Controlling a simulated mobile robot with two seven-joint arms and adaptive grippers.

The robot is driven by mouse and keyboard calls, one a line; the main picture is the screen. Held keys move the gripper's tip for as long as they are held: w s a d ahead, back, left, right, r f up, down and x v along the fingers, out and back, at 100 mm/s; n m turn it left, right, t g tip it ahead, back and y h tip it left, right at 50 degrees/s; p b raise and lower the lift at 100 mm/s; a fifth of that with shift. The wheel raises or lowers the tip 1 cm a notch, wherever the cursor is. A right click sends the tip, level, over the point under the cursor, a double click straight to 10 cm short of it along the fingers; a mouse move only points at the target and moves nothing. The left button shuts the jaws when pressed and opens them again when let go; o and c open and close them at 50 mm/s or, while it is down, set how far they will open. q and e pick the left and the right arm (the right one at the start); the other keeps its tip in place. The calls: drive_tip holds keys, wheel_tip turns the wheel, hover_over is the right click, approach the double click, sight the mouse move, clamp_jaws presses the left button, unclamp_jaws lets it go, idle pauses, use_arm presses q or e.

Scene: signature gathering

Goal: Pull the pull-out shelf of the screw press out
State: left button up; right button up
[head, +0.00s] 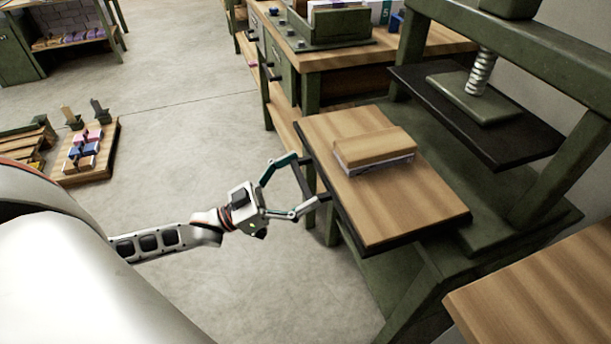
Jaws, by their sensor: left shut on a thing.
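The screw press (540,60) is a dark green frame at the right, with a steel screw and a dark pressing plate (500,135). Its pull-out shelf (400,213), a wooden board on a dark frame, extends out to the left of the plate. A wooden block (375,146) on a pale stack (375,168) lies on the shelf. My left gripper (308,182) is at the shelf's left edge, its fingers shut on the dark handle (322,197) there. The grip is partly hidden by the fingers. My right gripper is not in view.
A wooden workbench (345,57) with a green tray (325,27) stands behind the shelf. A wooden tabletop (545,295) is at the lower right. A wooden board with small coloured items (88,150) lies at the left.

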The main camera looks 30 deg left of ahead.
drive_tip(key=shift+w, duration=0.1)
use_arm(q)
drive_tip(key=o, duration=1.3)
drive_tip(key=shift+c, duration=0.2)
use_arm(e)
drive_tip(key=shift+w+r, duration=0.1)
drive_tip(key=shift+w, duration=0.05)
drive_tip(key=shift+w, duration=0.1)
use_arm(q)
drive_tip(key=v, duration=1.2)
drive_tip(key=s+d+f+n+g+y+p, duration=0.25)
drive_tip(key=d+f+y+p, duration=0.4)
drive_tip(key=d, duration=0.45)
drive_tip(key=s+d+f+g+y+p, duration=0.4)
drive_tip(key=s+d+f, duration=0.1)
drive_tip(key=s, duration=0.4)
drive_tip(key=shift+s+f+n+g+y+p, duration=0.25)
drive_tip(key=shift+f+n+g+y+p, duration=0.05)
drive_tip(key=shift+f+n+g+y, duration=0.05)
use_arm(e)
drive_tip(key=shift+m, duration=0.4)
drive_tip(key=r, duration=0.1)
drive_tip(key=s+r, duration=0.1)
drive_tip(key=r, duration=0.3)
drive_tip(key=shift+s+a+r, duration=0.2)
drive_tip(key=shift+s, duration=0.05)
